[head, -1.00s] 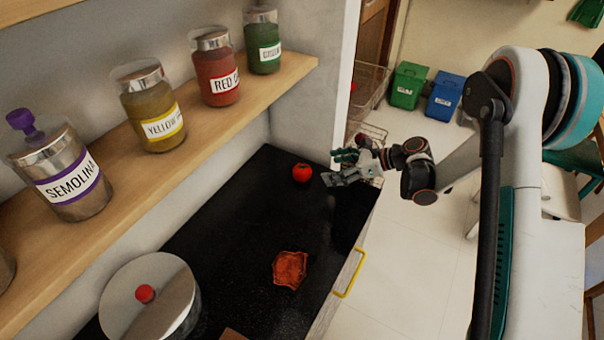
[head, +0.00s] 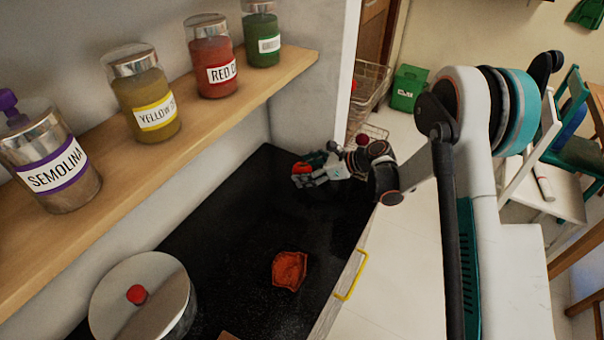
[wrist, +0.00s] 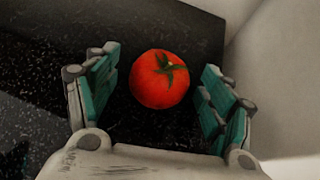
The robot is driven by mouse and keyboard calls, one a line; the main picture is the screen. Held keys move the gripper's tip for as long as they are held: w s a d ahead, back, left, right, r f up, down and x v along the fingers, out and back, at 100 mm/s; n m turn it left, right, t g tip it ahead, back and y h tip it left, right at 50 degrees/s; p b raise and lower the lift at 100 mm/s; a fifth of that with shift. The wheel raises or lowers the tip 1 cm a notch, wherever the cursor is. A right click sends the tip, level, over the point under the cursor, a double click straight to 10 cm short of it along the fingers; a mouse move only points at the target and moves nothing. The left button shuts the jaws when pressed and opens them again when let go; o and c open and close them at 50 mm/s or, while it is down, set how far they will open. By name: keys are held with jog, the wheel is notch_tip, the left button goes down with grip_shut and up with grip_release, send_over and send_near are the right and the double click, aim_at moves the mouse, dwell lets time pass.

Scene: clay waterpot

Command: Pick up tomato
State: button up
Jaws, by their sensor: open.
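The red tomato (wrist: 159,80) with a green stem sits on the black counter, between the two fingers of my gripper (wrist: 160,100) in the wrist view. The fingers are open, with a gap showing on each side of the tomato. In the head view my gripper (head: 308,171) is at the tomato (head: 299,168) near the far end of the counter, and its fingers partly hide the tomato.
The black counter (head: 230,235) holds an orange-brown bowl-like piece (head: 289,270) and a lidded pot (head: 145,295) nearer me. A shelf (head: 190,140) with several spice jars runs along the left. A wall stands behind the tomato.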

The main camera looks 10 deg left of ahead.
aim_at(307, 167)
jog(key=shift+r, duration=0.1)
jog(key=c, duration=1.2)
jog(key=shift+o, duration=0.2)
notch_tip(307, 167, up, 20)
jog(key=p, duration=0.6)
jog(key=shift+d, duration=0.15)
